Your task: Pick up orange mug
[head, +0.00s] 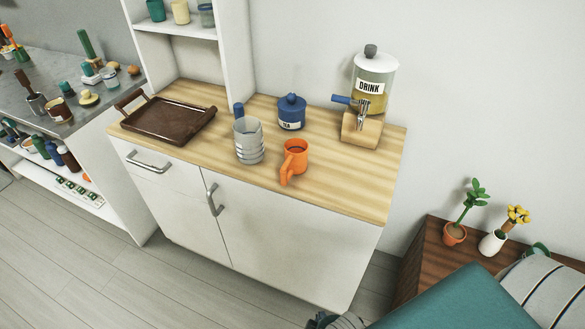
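The orange mug (297,157) stands upright on the wooden counter top (340,190), near the front edge, with its handle toward the front left. A dark grey piece at the bottom edge looks like part of my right gripper (338,321). It is mostly cut off, well below and in front of the counter, away from the mug. Its fingers cannot be made out. My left gripper is not in view.
A blue lidded jar (291,112) stands behind the mug. A drink dispenser (373,80) on a wooden block is at the back right. A brown tray (170,118) lies at the left. The counter right of the mug is clear.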

